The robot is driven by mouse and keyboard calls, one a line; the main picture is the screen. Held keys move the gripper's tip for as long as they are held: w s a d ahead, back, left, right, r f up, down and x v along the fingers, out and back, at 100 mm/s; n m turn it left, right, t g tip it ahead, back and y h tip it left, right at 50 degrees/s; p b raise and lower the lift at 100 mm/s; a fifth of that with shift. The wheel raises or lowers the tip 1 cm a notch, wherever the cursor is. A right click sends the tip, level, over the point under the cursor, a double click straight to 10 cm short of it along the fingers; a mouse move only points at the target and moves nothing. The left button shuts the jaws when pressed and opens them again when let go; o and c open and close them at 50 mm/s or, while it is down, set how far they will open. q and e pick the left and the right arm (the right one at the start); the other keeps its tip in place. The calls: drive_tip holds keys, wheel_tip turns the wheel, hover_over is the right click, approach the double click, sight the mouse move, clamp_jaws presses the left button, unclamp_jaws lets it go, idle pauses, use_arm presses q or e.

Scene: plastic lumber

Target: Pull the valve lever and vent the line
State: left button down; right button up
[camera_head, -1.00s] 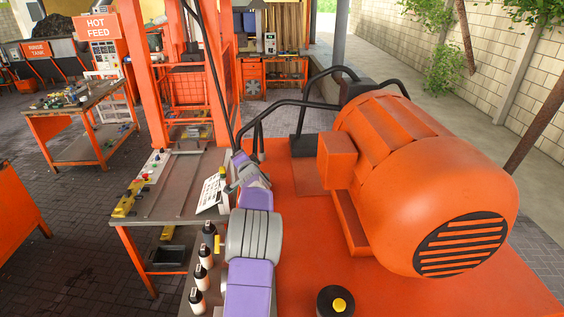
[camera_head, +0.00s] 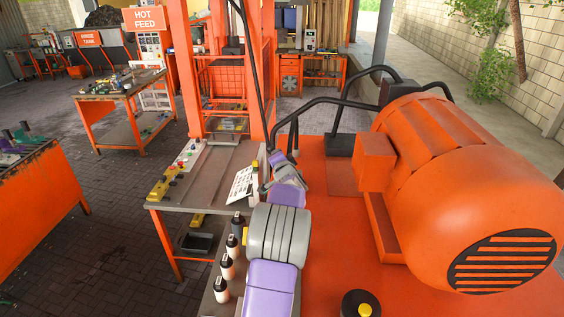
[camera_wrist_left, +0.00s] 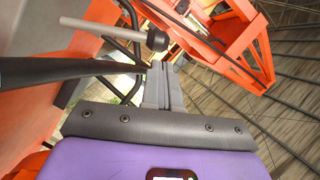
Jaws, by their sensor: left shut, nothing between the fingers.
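My left gripper (camera_head: 277,160) is at the end of the purple and grey arm, over the right edge of the metal work table (camera_head: 205,180). In the left wrist view its grey fingers (camera_wrist_left: 160,68) are together with nothing between them. A pale grey rod with a black knob (camera_wrist_left: 157,40) lies just beyond the fingertips in that view and appears apart from them. It may be the valve lever; I cannot tell for sure. No lever is clear in the head view, where the wrist partly covers that area. My right gripper is not in view.
A large orange motor (camera_head: 460,190) stands on an orange base to the right, with black pipes (camera_head: 340,103) behind. An orange press frame (camera_head: 186,80) rises beyond the table. Several black-and-white bottles (camera_head: 228,266) stand left of my arm. Open paved floor (camera_head: 110,235) lies at left.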

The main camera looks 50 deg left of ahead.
use_arm(q)
drive_tip(key=shift+v, duration=1.8)
drive_tip(key=shift+s+f, duration=0.1)
